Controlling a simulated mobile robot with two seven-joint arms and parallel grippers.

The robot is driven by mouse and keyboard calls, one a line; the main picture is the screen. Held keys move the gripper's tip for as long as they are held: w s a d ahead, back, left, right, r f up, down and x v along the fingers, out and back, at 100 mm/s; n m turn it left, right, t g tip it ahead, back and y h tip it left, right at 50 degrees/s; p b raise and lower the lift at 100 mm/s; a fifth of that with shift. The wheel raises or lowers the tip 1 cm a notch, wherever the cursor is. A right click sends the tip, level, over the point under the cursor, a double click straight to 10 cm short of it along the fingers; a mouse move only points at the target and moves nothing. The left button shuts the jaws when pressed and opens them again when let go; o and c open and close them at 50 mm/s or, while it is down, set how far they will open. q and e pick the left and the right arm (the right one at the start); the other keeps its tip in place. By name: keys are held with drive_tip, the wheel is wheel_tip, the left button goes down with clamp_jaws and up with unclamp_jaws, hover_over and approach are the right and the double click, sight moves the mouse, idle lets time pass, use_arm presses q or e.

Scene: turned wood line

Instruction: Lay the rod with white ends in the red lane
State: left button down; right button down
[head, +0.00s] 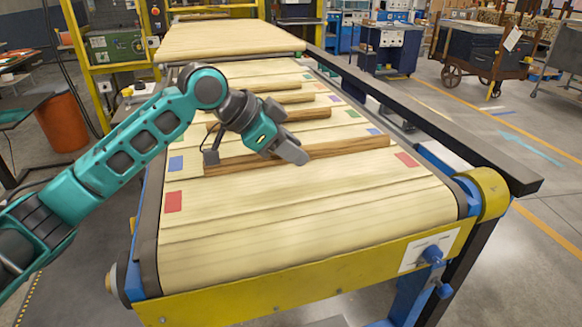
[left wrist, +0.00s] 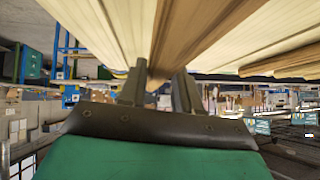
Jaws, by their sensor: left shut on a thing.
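My left gripper (head: 292,154) is shut on a long brown rod (head: 345,149) that lies crosswise over the belt. The rod's middle is hidden by the gripper, and I cannot make out white on its ends. In the left wrist view the rod (left wrist: 168,45) runs between the two fingers of the gripper (left wrist: 160,90). The red lane is marked by a red patch on the left (head: 173,202) and one on the right (head: 407,159). The held rod is behind the line between them, close to the blue patches (head: 176,163). I cannot tell whether it touches the belt. My right gripper is not in view.
Farther back on the belt lie a brown rod (head: 310,115) and paler rods (head: 282,99). The belt's front part (head: 310,215) is bare. A dark rail (head: 440,120) runs along the right side. An orange bin (head: 62,122) stands at the left.

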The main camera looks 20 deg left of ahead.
sight(286, 164)
use_arm(q)
wheel_tip(286, 164, down, 4)
drive_tip(key=shift+f, duration=0.1)
drive_tip(key=c, duration=0.8)
unclamp_jaws()
drive_tip(key=v, duration=1.2)
